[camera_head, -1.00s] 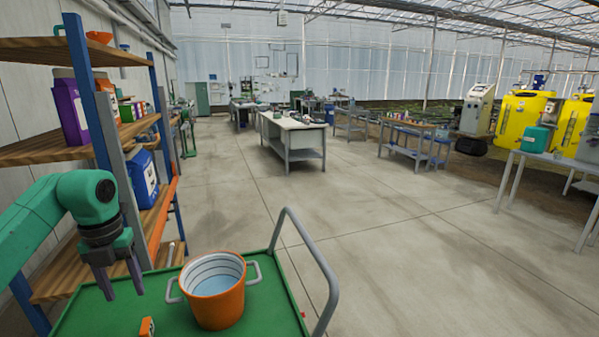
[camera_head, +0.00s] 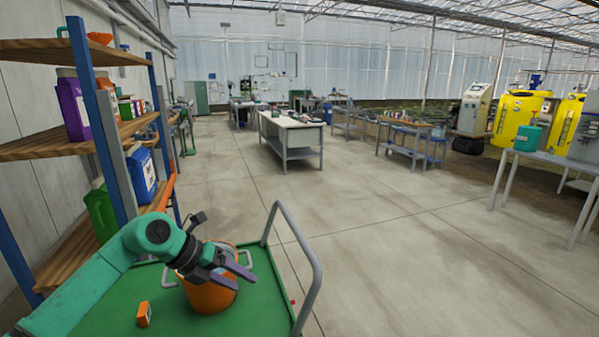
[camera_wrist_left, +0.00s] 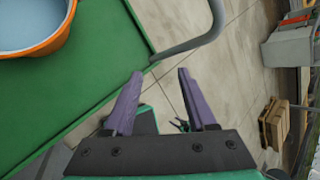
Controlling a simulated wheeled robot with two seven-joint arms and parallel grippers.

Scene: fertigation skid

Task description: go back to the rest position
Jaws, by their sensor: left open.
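My left gripper (camera_head: 232,272) is open and empty. In the head view it is in front of the orange pot (camera_head: 209,297) and hides part of it. The pot stands on the green cart top (camera_head: 262,300). In the left wrist view the two purple fingers (camera_wrist_left: 156,100) are apart, with only floor and a cart edge showing between them. The pot, with pale liquid inside, shows at the upper left there (camera_wrist_left: 62,40), apart from the fingers. My right gripper is not in view.
A small orange object (camera_head: 144,314) lies on the cart. The cart's grey handle (camera_head: 312,262) rises on its right side. A shelf (camera_head: 70,146) with jugs and boxes stands at the left. Open floor (camera_head: 400,240) lies to the right.

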